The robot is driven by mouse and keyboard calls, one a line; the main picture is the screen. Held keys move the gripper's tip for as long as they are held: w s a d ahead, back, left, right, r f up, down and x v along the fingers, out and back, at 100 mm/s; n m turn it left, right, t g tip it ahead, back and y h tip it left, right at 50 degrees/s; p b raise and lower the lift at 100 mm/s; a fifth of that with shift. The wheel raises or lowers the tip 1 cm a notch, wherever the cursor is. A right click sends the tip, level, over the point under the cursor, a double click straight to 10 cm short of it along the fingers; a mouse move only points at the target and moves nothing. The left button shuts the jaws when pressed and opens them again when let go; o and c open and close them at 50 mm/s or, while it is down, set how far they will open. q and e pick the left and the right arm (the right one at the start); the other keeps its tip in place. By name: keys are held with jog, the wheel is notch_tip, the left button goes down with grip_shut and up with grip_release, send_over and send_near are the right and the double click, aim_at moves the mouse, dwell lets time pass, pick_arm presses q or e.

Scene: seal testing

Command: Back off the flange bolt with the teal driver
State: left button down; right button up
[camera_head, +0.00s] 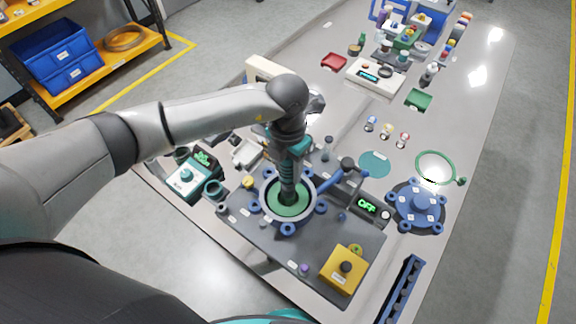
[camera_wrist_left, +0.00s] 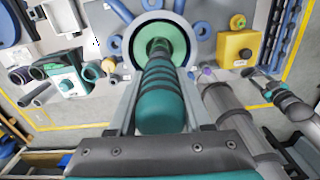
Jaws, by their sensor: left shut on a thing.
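The teal driver (camera_head: 288,172) with dark bands stands roughly upright in my left gripper (camera_head: 290,155). In the left wrist view the driver (camera_wrist_left: 160,85) lies between the two fingers (camera_wrist_left: 160,105), which are shut on it. Its lower end points down into the pale round flange ring (camera_head: 264,205), over the green disc (camera_head: 291,209) inside. The ring has blue lugs around it and also shows in the left wrist view (camera_wrist_left: 187,50). The flange bolt is not distinct; I cannot tell whether the driver's tip touches it. My right gripper is not in view.
A blue flange cover (camera_head: 418,206) lies right of the fixture, near an "OFF" display (camera_head: 367,207). A yellow button box (camera_head: 344,269) stands at the fixture's front. A teal disc (camera_head: 375,164) and green ring (camera_head: 436,167) lie behind. The bench's right middle is fairly clear.

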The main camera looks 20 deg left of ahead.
pick_arm(q)
jog(key=shift+f, duration=0.25)
dwell(0.6)
jog(key=shift+s+a+f, duration=0.1)
jog(key=shift+s+f, duration=0.05)
jog(key=shift+s, duration=0.1)
dwell(0.5)
jog(key=shift+w+r, duration=0.1)
jog(key=shift+r, duration=0.4)
dwell(2.8)
jog(key=shift+r, duration=0.1)
jog(key=shift+w+r+p, duration=0.15)
jog(key=shift+r+p, duration=1.55)
jog(key=shift+r, duration=0.9)
jog(key=shift+f, duration=0.1)
